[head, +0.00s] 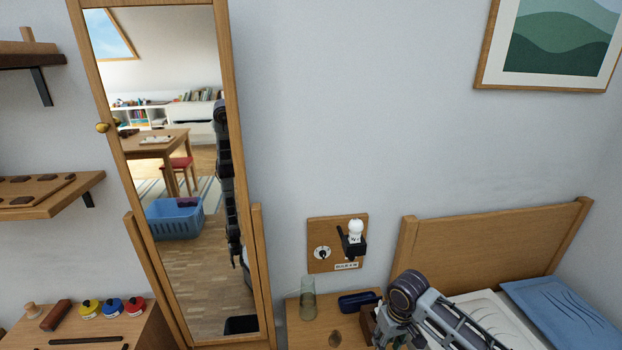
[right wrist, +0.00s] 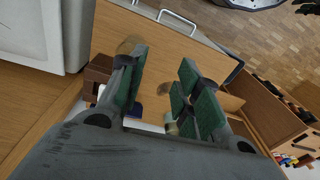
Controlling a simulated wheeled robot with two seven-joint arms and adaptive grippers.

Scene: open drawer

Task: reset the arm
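My right arm enters the head view at the lower right, above the bedside table (head: 292,312). Its gripper is mostly cut off or hidden there by the arm and the bottom edge. In the right wrist view my right gripper (right wrist: 161,82) has its green-padded fingers spread apart, with nothing held between them. A dark brown box (right wrist: 97,72) lies beside one finger. My left gripper is in neither view.
A glass (head: 308,299) and a dark blue tray (head: 358,301) stand on the bedside table. A wall panel (head: 324,254) with a dial and white bulb is above. The bed headboard (head: 478,247) is right; a tall mirror (head: 189,235) is left. Shelves line the left edge.

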